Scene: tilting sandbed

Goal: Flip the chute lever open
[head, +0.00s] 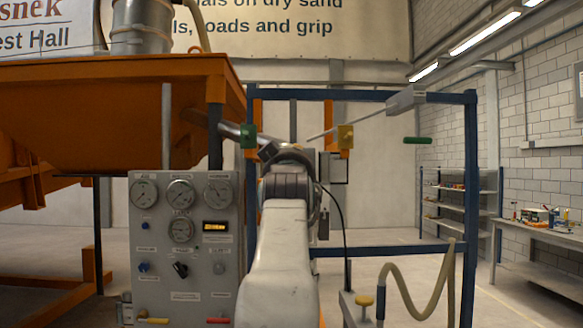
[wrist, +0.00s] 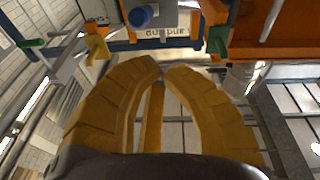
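My gripper (wrist: 162,68) fills the middle of the wrist view. Its yellow fingers curve together until the tips almost touch, with nothing seen between them. Beyond the tips are a blue knob (wrist: 142,16), a yellow handle (wrist: 97,47) and a green handle (wrist: 218,68), all apart from the fingers. In the head view the green handle (head: 249,136) and yellow handle (head: 345,136) stand left and right of my arm. My arm hides the gripper and the blue knob there. I cannot tell which handle is the chute lever.
An orange hopper (head: 120,105) is at the left, above a grey gauge panel (head: 185,250). A blue frame (head: 471,200) surrounds the handles. Another green handle (head: 418,140) is at its right. A hose (head: 420,290) loops at the lower right. Shelves and a workbench stand farther right.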

